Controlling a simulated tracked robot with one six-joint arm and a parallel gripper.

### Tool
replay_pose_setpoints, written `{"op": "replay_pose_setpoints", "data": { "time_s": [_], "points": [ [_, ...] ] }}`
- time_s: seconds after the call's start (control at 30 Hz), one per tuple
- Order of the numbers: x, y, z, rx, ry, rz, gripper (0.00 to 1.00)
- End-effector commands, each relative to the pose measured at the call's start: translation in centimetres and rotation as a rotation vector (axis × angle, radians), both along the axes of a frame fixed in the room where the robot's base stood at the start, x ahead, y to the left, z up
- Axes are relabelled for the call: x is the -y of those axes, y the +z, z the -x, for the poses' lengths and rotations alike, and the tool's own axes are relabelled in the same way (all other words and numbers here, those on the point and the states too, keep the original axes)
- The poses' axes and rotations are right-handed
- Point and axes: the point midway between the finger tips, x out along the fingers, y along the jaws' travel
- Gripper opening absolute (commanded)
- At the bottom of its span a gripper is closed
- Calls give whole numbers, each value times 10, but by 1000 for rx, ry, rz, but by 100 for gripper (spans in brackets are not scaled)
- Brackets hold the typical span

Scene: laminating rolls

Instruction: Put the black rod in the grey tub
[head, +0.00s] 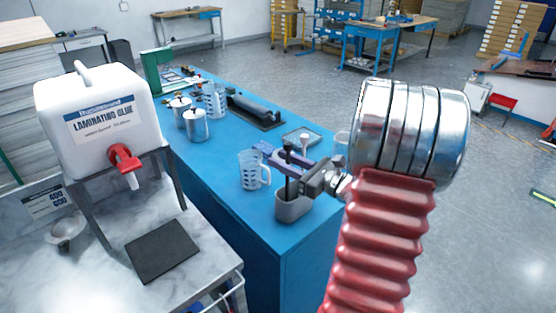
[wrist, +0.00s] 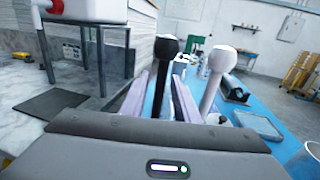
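The black rod (wrist: 160,92) has a dark ball on top and stands near upright. In the wrist view it is between my gripper's two purple-grey fingers (wrist: 163,98), with gaps showing beside its stem; my gripper looks open around it. In the head view my gripper (head: 271,153) is over the grey tub (head: 293,209), near the blue table's front end. A dark stem, seemingly the black rod's (head: 288,187), runs down from the gripper into the tub's mouth. Its lower end is hidden by the tub wall. The tub is hidden in the wrist view.
A white ball-topped rod (wrist: 211,85) stands right of the black one; its base is hidden. A clear measuring jug (head: 250,170) is close left of the gripper. A shallow tray (head: 302,136) lies behind. Metal cans (head: 194,125) and a roller unit (head: 256,111) are farther back.

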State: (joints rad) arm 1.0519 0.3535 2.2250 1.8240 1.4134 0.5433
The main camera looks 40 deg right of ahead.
Motion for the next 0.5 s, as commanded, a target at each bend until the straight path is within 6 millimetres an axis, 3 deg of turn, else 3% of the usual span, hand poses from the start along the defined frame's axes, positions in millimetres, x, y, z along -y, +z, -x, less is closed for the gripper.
{"op": "replay_pose_setpoints", "data": {
  "time_s": [0.5],
  "points": [
    [17,0,72,1,-3,1,28]
  ]
}}
